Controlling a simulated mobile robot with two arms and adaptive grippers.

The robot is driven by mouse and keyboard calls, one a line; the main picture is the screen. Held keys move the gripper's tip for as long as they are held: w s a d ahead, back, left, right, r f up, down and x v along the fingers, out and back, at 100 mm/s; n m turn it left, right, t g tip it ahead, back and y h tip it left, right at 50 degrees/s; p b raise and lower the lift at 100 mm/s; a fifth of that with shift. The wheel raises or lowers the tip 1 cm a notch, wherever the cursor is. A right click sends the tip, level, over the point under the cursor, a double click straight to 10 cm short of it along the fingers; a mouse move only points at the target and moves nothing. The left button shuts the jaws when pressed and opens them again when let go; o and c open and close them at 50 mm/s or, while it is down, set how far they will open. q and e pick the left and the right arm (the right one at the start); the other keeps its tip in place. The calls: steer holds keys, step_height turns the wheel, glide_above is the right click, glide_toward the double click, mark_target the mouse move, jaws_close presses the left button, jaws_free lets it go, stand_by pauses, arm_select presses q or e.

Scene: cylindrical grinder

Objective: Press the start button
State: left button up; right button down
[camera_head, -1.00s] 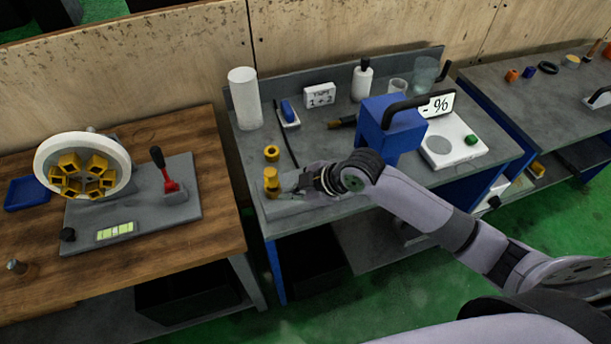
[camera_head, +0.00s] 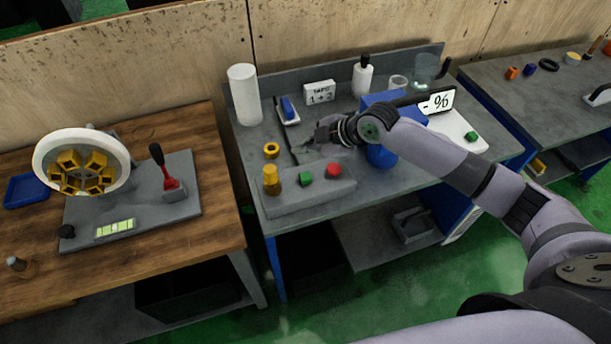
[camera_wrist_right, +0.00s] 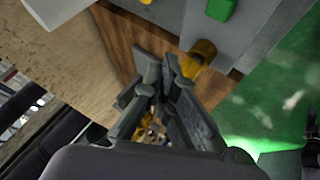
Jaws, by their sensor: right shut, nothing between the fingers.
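A grey control box (camera_head: 308,195) lies at the front of the middle bench. On its top are a green button (camera_head: 306,175), a red button (camera_head: 333,170) and a yellow knob-like part (camera_head: 271,178). My right gripper (camera_head: 302,146) is shut and empty, behind the box and apart from the buttons in the head view. In the right wrist view, my gripper's closed fingers (camera_wrist_right: 168,68) point toward the yellow part (camera_wrist_right: 198,58), with the green button (camera_wrist_right: 221,8) at the top edge. I cannot read a label on the buttons. My left gripper is not in view.
A yellow ring (camera_head: 271,150) and a blue-handled tool (camera_head: 288,110) lie behind the box. A white cylinder (camera_head: 244,95) stands at the back left. A blue block and a white scale (camera_head: 462,133) are to the right, partly behind my arm.

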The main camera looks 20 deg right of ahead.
steer(key=b, duration=0.5)
glide_above(305, 178)
step_height(305, 178, down, 7)
steer(key=shift+f+b, duration=0.6)
steer(key=shift+f, duration=0.1)
stand_by(0.6)
steer(key=shift+f, duration=0.4)
steer(key=shift+f+b, duration=0.65)
stand_by(0.5)
steer(key=shift+r, duration=0.15)
steer(key=shift+r+p, duration=0.85)
steer(key=shift+r, duration=0.05)
steer(key=shift+r, duration=0.15)
